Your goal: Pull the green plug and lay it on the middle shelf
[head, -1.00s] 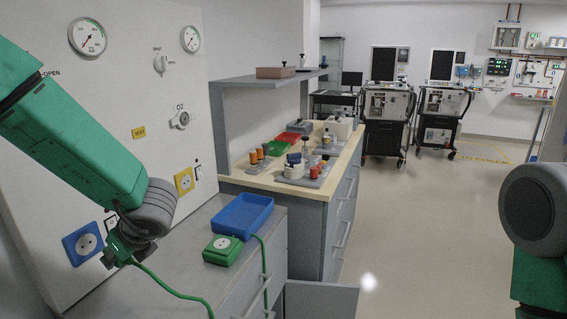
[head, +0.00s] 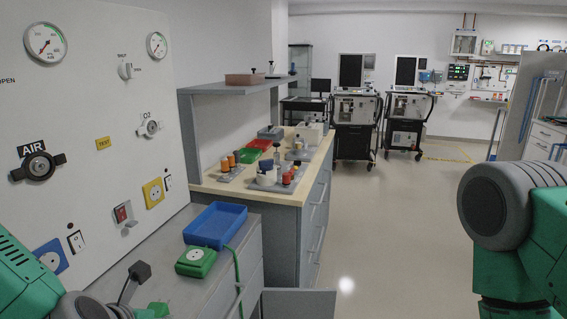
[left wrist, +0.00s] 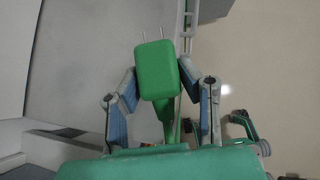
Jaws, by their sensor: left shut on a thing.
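The green plug (left wrist: 157,68) shows in the left wrist view with two bare metal prongs pointing away from me. My left gripper (left wrist: 158,90) is shut on it, with a blue-padded finger on each side. In the head view the gripper is at the bottom left, partly cut off, in front of the wall panel. A small green piece (head: 157,309) there looks like the plug. A grey shelf (head: 240,88) stands above the wooden counter; I cannot tell whether it is the middle shelf. My right arm is at the right edge; its gripper is out of view.
The wall panel holds a blue socket (head: 50,254) and a yellow socket (head: 153,193). A blue tray (head: 215,224) and a green box (head: 196,262) with a green cable stand on the grey cabinet. The wooden counter (head: 215,188) holds several small items. Open floor lies right.

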